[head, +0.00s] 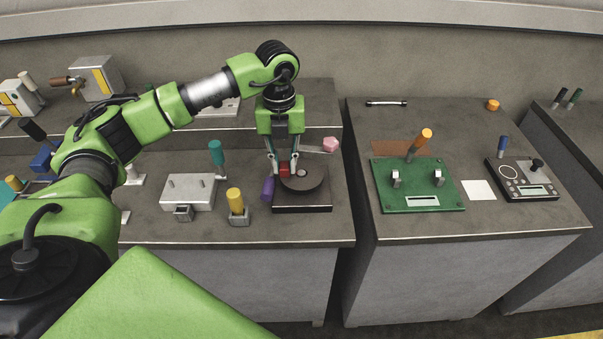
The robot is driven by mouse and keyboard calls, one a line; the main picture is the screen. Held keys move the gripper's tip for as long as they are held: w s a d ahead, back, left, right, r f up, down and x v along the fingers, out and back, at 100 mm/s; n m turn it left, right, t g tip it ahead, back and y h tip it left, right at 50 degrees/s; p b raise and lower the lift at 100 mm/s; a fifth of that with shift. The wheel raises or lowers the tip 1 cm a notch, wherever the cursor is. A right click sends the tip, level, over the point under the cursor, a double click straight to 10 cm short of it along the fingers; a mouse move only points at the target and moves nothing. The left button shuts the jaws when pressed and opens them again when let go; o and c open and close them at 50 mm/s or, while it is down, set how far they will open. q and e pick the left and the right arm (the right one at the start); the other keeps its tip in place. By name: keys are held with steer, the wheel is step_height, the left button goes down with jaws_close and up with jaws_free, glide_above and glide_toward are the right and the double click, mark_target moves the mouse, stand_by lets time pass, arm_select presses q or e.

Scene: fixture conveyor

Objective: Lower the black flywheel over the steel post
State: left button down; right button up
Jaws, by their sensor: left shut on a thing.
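The black flywheel (312,185) is a dark disc over a black square base (302,208) near the front right of the left bench. A small pale round spot, seemingly the steel post's top (302,173), shows at the middle of the disc. My left gripper (284,172) points down at the disc's left side. Its fingers are shut on a red block (284,169) that appears to be part of the flywheel. I cannot tell whether the disc touches the base. My right gripper is not in view.
A purple cylinder (268,189) is close to the gripper's left. A yellow-handled piece (235,201), a grey fixture (188,192) and a teal-topped post (216,152) stand left. A pink knob (331,144) is behind right. A gap separates the green-board bench (416,186).

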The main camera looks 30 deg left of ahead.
arm_select(q)
steer(key=shift+f+b, duration=0.5)
steer(key=shift+f, duration=0.25)
stand_by(0.8)
steer(key=c, duration=1.8)
jaws_free()
steer(key=shift+f, duration=0.1)
steer(key=shift+r, duration=0.45)
step_height(320, 180, up, 11)
steer(key=shift+s+a+r, duration=0.1)
